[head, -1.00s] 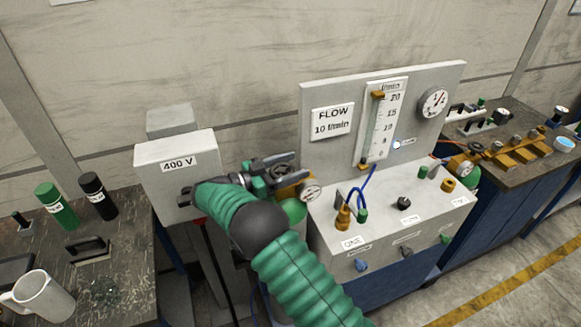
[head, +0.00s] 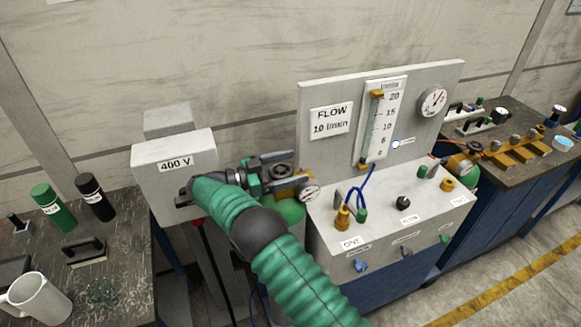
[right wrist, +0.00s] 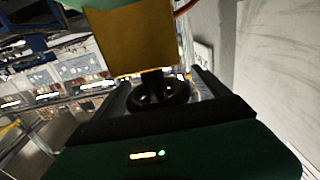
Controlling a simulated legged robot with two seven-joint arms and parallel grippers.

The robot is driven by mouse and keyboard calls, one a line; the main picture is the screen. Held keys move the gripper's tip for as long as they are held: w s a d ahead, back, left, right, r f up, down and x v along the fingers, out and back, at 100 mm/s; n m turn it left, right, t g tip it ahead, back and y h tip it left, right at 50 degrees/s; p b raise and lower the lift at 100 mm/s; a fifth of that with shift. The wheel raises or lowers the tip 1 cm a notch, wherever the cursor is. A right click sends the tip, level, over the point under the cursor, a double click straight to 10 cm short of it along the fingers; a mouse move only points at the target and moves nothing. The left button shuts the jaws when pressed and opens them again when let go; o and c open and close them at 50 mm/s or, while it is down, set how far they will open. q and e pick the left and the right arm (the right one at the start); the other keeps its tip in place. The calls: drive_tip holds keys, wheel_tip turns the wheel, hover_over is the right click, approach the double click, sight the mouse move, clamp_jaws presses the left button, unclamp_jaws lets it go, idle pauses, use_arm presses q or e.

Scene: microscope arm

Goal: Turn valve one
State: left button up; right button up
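The dark handwheel (head: 281,170) of a valve sits on a brass body left of the grey panel box, above a green cylinder (head: 291,209). A small round gauge (head: 308,193) is on the brass body. A label reading ONE (head: 351,242) is on the panel box nearby. My right gripper (head: 277,168) is at the handwheel with its fingers apart, one on each side of it. In the right wrist view the handwheel (right wrist: 158,97) lies between the fingers, below the brass body (right wrist: 130,45). I cannot tell whether the fingers touch it. My left gripper is out of view.
A grey 400 V box (head: 175,175) stands just left of the gripper. The panel box (head: 400,225) with knobs and a flow gauge (head: 382,125) stands to the right. A mug (head: 38,298) is on the left bench. A second bench is at far right.

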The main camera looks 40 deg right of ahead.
drive_tip(key=shift+r, duration=0.1)
drive_tip(key=b+v, duration=0.1)
drive_tip(key=v, duration=0.6)
drive_tip(key=shift+a+b, duration=0.3)
drive_tip(key=shift+w+d, duration=0.1)
drive_tip(key=shift+w, duration=0.05)
